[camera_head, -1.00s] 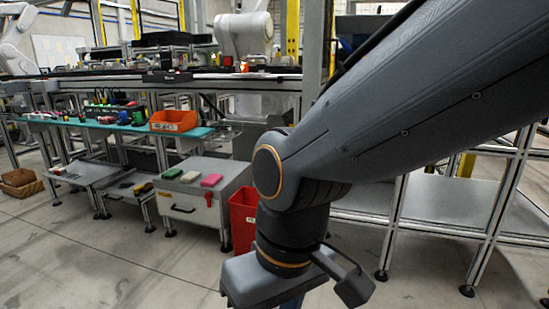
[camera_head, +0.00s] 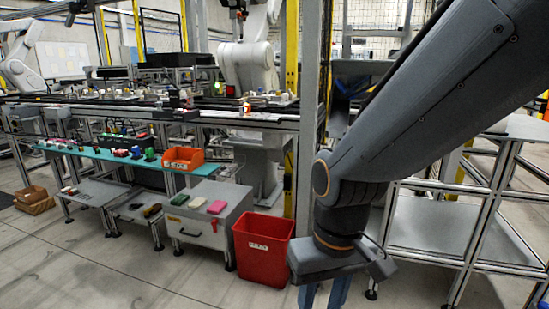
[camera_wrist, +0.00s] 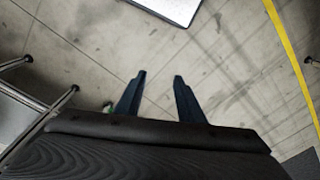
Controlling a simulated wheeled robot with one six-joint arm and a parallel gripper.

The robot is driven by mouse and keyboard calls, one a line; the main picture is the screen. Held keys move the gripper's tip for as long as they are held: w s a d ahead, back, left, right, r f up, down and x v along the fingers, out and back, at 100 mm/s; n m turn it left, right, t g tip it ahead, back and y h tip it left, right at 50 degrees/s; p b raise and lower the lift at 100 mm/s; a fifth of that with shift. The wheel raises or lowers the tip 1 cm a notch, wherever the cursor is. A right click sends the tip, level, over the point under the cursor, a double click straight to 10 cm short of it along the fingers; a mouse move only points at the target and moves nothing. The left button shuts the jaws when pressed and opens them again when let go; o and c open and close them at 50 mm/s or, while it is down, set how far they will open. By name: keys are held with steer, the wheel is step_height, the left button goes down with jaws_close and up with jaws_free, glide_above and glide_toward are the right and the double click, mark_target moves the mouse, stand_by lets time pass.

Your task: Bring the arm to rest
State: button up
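My gripper (camera_wrist: 158,80) shows in the wrist view as two dark blue fingers standing apart, with bare floor between and beyond them. Nothing is held between the fingers. In the head view my arm comes in from the upper right and bends down. The fingers (camera_head: 323,296) are partly visible at the bottom edge, pointing down and cut off by the frame. The gripper is in front of and to the right of a red bin, touching nothing that I can see.
The red bin (camera_head: 262,262) stands on the floor beside a grey cabinet (camera_head: 190,236). A teal shelf (camera_head: 95,153) carries an orange bin (camera_head: 183,158) and small parts. Metal frame shelving (camera_head: 430,227) stands at right. A yellow floor line (camera_wrist: 290,50) shows in the wrist view. The left floor is open.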

steer(key=s+d+r+m+p, duration=0.2)
steer(key=d+r+m+p, duration=0.1)
steer(key=d+r+p, duration=0.8)
step_height(320, 180, up, 4)
steer(key=p, duration=0.6)
steer(key=shift+s+d+f+h+p, duration=0.2)
steer(key=shift+d+f+h+p, duration=0.1)
steer(key=shift+h+p, duration=0.1)
